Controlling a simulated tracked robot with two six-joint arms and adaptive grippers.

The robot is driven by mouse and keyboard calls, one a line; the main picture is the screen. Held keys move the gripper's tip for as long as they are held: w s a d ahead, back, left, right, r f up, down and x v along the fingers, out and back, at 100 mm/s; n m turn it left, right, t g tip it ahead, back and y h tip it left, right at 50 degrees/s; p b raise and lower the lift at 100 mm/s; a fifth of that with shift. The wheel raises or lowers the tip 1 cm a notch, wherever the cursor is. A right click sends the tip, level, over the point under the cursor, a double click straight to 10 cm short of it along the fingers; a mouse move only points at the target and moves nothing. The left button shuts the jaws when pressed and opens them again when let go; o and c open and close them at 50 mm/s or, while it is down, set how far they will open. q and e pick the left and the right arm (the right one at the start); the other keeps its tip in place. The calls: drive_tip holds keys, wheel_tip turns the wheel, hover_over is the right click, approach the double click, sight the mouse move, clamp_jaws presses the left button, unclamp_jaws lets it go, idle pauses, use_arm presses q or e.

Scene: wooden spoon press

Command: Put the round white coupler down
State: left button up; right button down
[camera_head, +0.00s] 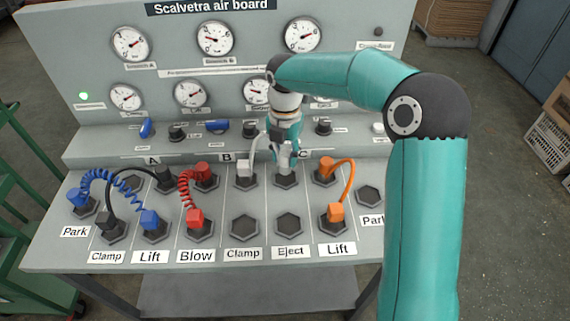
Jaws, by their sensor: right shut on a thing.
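My right gripper (285,158) comes down from above the board and is shut on the round white coupler, which is mostly hidden by the fingers. It is at a hexagonal port (286,181) in the upper row, near the letter C. I cannot tell whether the coupler touches or sits in that port. A pale hose (257,143) rises beside the gripper from a white square-looking coupler (244,168) in the port to the left. My left gripper is not in view.
Empty ports show at lower Clamp (243,226), Eject (288,224) and right Park (369,196). Orange couplers with a hose (349,184) stand to the right. Red (185,187), black and blue hoses stand to the left. Gauges (214,38) line the upright panel behind.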

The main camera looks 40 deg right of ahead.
sight(285, 164)
drive_tip(key=shift+f, duration=1.75)
drive_tip(key=shift+f, duration=0.1)
drive_tip(key=c, duration=0.8)
unclamp_jaws()
drive_tip(key=shift+o, duration=0.2)
wheel_tip(285, 164, up, 12)
drive_tip(key=shift+r+p, duration=0.15)
drive_tip(key=shift+p, duration=0.4)
